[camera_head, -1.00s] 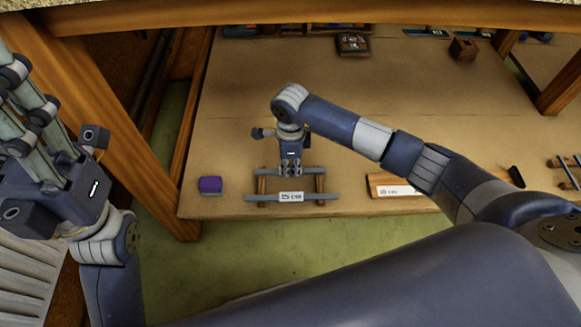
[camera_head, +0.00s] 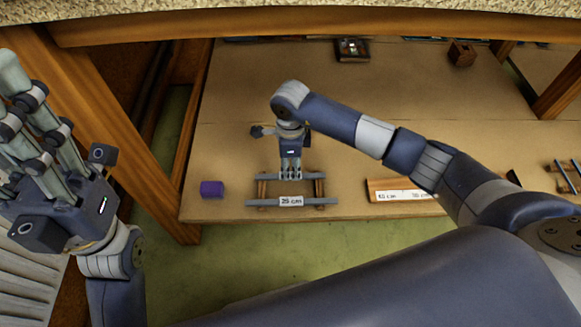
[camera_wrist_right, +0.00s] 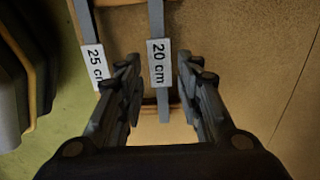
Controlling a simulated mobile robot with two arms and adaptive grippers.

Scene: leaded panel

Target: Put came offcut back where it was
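Two grey came strips lie across a small wooden rack (camera_head: 320,188) at the table's front edge. The nearer strip (camera_head: 263,203) bears a "25 cm" label, which also shows in the right wrist view (camera_wrist_right: 94,65). The farther strip (camera_head: 311,176) bears a "20 cm" label in the right wrist view (camera_wrist_right: 159,62). My right gripper (camera_head: 291,176) points down at the farther strip. In the wrist view its fingers (camera_wrist_right: 160,82) are apart, with the 20 cm strip between them and gaps on both sides. My left gripper (camera_head: 38,95) is raised at the far left, its fingers apart and empty.
A purple block (camera_head: 212,189) sits left of the rack. A wooden piece with a white label (camera_head: 400,196) lies to its right, and another small rack with dark bars (camera_head: 567,177) stands at the far right. Boxes (camera_head: 461,54) stand at the back. The table middle is clear.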

